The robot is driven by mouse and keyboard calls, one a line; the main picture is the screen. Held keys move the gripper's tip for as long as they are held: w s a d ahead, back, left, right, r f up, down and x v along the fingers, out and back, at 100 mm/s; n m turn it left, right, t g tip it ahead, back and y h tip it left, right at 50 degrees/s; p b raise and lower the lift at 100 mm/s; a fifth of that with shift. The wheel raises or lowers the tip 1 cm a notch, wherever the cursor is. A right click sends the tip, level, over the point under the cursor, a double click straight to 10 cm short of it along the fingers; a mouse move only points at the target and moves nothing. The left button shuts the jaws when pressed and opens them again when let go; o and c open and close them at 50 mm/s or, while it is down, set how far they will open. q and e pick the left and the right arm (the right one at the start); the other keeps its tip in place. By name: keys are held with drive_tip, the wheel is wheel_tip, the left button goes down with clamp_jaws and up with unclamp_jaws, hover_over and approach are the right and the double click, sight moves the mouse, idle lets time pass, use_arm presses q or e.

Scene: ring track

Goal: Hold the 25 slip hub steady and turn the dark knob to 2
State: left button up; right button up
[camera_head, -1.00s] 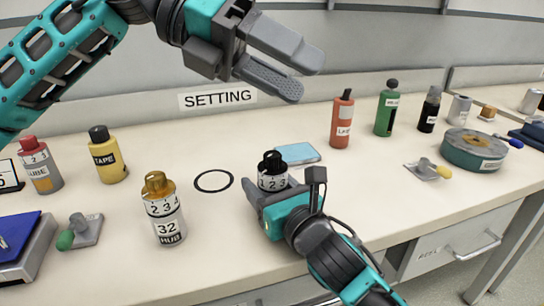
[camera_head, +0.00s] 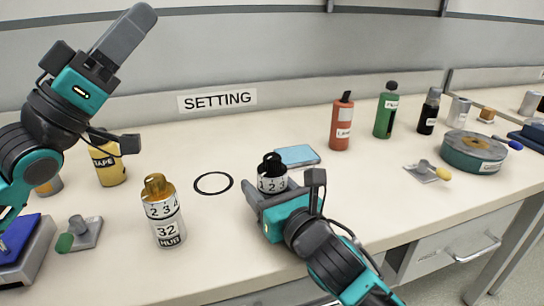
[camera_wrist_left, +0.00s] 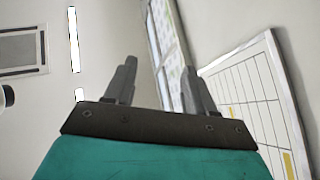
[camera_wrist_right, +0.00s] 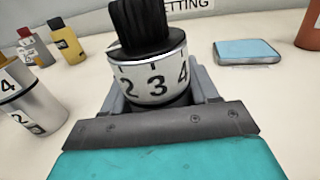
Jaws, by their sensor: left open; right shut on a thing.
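The hub with the dark knob (camera_head: 272,163) stands upright on the bench. Its white dial band (camera_wrist_right: 152,80) shows 2, 3 and 4 in the right wrist view, with 3 facing that camera. Its lower body and label are hidden by my right gripper (camera_head: 268,195), which is shut around it. My left gripper (camera_head: 140,28) is raised at the upper left, pointing up, away from the hub; its fingers (camera_wrist_left: 160,85) are apart and empty in the left wrist view. A hub with a gold knob (camera_head: 163,215), marked 32, stands to the left.
A black ring (camera_head: 213,183) is drawn on the bench below the SETTING sign (camera_head: 217,100). A blue pad (camera_head: 297,155) lies behind the held hub. A yellow TAPE bottle (camera_head: 107,165) stands left; an orange bottle (camera_head: 341,122) and a green bottle (camera_head: 385,112) stand right.

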use_arm(q)
drive_tip(key=s+f+n+g+y, duration=0.1)
drive_tip(key=f+n, duration=0.2)
drive_tip(key=f, duration=0.1)
drive_tip(key=s+f+n+g+y, duration=0.1)
drive_tip(key=f+n+y, duration=0.1)
drive_tip(key=f+n, duration=0.1)
drive_tip(key=s+f+n+g+y, duration=0.1)
drive_tip(key=f+n, duration=0.2)
drive_tip(key=f, duration=0.2)
drive_tip(key=shift+d+f+y, duration=0.35)
drive_tip(key=shift+f+y, duration=0.05)
drive_tip(key=s+d+f+m+g, duration=0.1)
drive_tip(key=s+d+f+g, duration=0.2)
drive_tip(key=d+f, duration=0.1)
drive_tip(key=m+t+y, duration=0.2)
drive_tip(key=m, duration=0.6)
approach(266, 162)
drive_tip(key=x, duration=1.1)
drive_tip(key=shift+w+d, duration=0.15)
drive_tip(key=shift+w, duration=0.05)
drive_tip(key=shift+c, duration=0.4)
drive_tip(key=c, duration=0.9)
drive_tip(key=shift+o, duration=0.2)
drive_tip(key=shift+t+y, duration=0.3)
drive_tip(key=shift+y, duration=0.1)
